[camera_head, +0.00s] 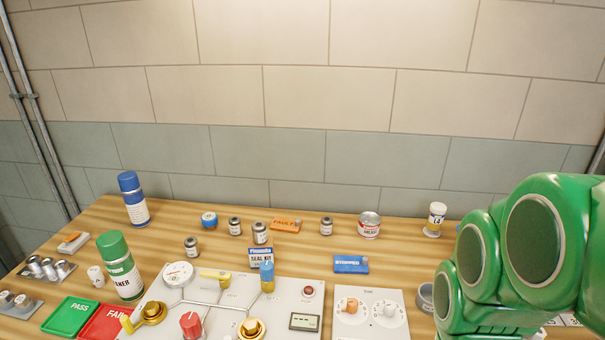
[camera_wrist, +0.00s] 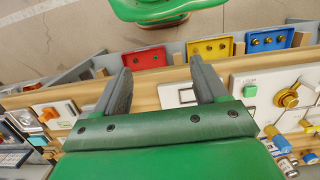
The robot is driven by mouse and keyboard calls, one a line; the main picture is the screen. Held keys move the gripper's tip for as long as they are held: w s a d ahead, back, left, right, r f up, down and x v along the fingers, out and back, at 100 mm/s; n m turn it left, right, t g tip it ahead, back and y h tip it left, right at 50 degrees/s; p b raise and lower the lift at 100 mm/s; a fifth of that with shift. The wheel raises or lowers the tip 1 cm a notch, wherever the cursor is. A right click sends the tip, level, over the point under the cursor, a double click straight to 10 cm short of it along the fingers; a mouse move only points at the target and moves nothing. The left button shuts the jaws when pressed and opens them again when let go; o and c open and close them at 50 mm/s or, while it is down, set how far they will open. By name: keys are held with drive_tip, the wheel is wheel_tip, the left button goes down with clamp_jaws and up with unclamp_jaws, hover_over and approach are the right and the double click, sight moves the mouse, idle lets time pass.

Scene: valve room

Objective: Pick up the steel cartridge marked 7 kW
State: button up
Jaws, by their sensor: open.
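Several small steel cartridges with pale labels stand on the wooden bench in the head view: one at the front (camera_head: 192,246), one behind it (camera_head: 234,226), one near the seal kit box (camera_head: 260,233) and one further right (camera_head: 326,226). More metal cylinders sit in grey holders at the far left (camera_head: 48,269) (camera_head: 14,300). The markings are too small to read, so I cannot tell which is 7 kW. My gripper (camera_wrist: 161,67) is open and empty in the wrist view, over the bench's front edge. It is out of the head view.
A white valve panel (camera_head: 225,305) with knobs and pipes fills the front middle. A blue spray can (camera_head: 133,200) and a green can (camera_head: 119,267) stand left. A seal kit box (camera_head: 263,257) and a blue STOPPED block (camera_head: 350,264) lie nearby. My green arm covers the right.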

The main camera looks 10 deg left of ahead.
drive_tip(key=w+a+r+n+t, duration=0.1)
drive_tip(key=w+a, duration=0.4)
drive_tip(key=w, duration=0.7)
drive_tip(key=w+a+r+n+t, duration=0.15)
drive_tip(key=w+a, duration=0.45)
drive_tip(key=w, duration=0.7)
drive_tip(key=w+a+n, duration=0.1)
drive_tip(key=w+a, duration=0.4)
drive_tip(key=w, duration=0.7)
drive_tip(key=n+t+y, duration=0.2)
drive_tip(key=n, duration=0.3)
hover_over(235, 220)
drive_tip(key=s, duration=0.1)
drive_tip(key=shift+m, duration=0.25)
drive_tip(key=f, duration=1.2)
drive_tip(key=shift+s+d+f, duration=0.1)
drive_tip(key=shift+d+f, duration=0.3)
drive_tip(key=shift+a+f, duration=0.25)
drive_tip(key=shift+a, duration=0.2)
drive_tip(key=shift+f, duration=0.25)
drive_tip(key=shift+d+x, duration=0.15)
drive_tip(key=shift+x, duration=1.6)
drive_tip(key=shift+d+x, duration=0.15)
drive_tip(key=shift+x, duration=1.65)
